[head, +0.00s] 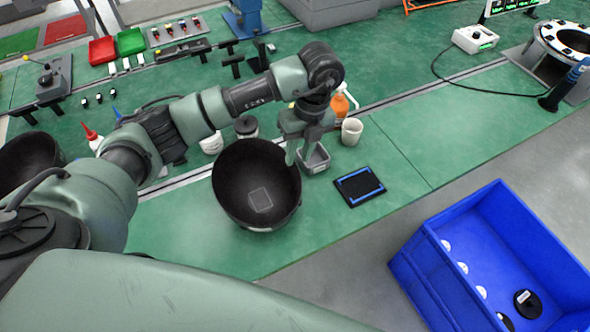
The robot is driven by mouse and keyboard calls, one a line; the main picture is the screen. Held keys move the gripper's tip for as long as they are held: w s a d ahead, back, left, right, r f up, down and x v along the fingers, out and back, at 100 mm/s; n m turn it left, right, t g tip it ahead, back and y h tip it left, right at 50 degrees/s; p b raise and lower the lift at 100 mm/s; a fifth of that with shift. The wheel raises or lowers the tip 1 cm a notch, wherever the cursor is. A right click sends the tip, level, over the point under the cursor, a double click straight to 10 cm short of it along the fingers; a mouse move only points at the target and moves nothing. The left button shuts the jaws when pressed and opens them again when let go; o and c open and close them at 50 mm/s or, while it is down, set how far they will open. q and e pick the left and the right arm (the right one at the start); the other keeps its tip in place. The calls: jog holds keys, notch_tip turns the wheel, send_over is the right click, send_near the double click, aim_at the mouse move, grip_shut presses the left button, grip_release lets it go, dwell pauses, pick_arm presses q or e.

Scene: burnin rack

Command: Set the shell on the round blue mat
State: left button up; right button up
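The shell (238,178) is a large black bowl in the middle of the head view, its open side towards me and a pale square mark on its inner floor. My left gripper (294,156) is at its right rim, with one finger inside the wall. The fingers look shut on the rim, though the outer finger is hard to make out. I cannot tell whether the shell touches the table. I see no round blue mat; the area under the shell is hidden. My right gripper is not in view.
Another black bowl (28,152) is at far left. A blue crate (431,262) stands at lower right.

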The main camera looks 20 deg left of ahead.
pick_arm(q)
jog(key=shift+w+d+r, duration=0.1)
jog(key=shift+d+r, duration=0.05)
jog(key=shift+r, duration=0.9)
jog(key=shift+w+d+r, duration=0.1)
jog(key=shift+r, duration=0.95)
